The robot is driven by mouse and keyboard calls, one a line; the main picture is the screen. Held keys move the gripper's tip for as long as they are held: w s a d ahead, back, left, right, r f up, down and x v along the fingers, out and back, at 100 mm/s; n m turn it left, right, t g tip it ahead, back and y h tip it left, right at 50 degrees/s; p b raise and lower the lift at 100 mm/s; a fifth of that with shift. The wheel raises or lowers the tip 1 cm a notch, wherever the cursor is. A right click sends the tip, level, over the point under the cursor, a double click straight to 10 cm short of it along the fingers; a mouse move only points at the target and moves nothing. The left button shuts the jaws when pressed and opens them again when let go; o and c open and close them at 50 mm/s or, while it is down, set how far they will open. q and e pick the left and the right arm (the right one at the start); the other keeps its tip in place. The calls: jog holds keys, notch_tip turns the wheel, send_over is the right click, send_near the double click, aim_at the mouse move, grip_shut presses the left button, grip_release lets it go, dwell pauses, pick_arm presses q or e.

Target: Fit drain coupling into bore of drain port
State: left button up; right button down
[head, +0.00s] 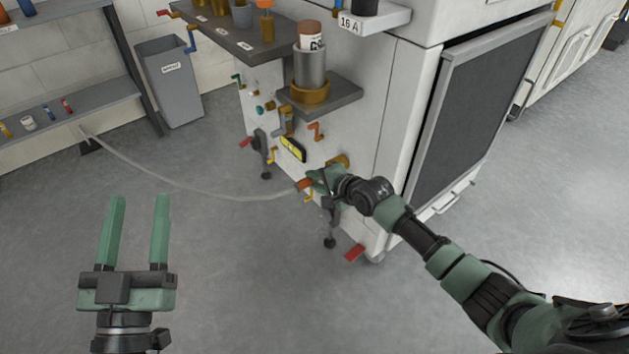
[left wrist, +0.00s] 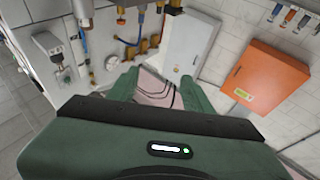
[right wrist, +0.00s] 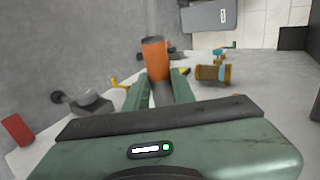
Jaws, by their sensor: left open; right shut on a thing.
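The orange drain coupling (head: 304,185) is on the end of a pale hose (head: 190,186) that runs along the floor from the left. My right gripper (head: 318,180) is shut on it, beside the lower side of the white machine. The right wrist view shows the coupling (right wrist: 155,58) beyond the fingertips (right wrist: 164,78). A brass fitting (head: 338,161) sits on the machine close to the gripper; it also shows in the right wrist view (right wrist: 213,74), apart from the coupling. I cannot tell if it is the drain port. My left gripper (head: 139,198) is open and empty above the floor.
The machine side carries a shelf with a brass-ringed canister (head: 311,72), several small valve handles and a yellow label (head: 292,149). A red pedal-like tab (head: 355,253) sits low at the machine. A grey bin (head: 172,85) stands at the back left.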

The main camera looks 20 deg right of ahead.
pick_arm(q)
jog(key=shift+s+d+r+h, duration=0.15)
jog(key=shift+r+h, duration=0.15)
jog(key=shift+r, duration=0.35)
pick_arm(e)
jog(key=shift+w+d, duration=0.15)
jog(key=shift+d, duration=0.2)
pick_arm(q)
jog(key=shift+s+r+t, duration=0.15)
jog(key=shift+r+t, duration=0.05)
jog(key=shift+t, duration=0.2)
pick_arm(e)
jog(key=shift+w+d, duration=0.1)
jog(key=shift+d, duration=0.1)
pick_arm(q)
jog(key=shift+s+r+t+b, duration=0.35)
jog(key=shift+s+r+t, duration=0.15)
jog(key=shift+r+t, duration=0.15)
pick_arm(e)
jog(key=shift+w+d, duration=0.2)
jog(key=shift+d, duration=0.45)
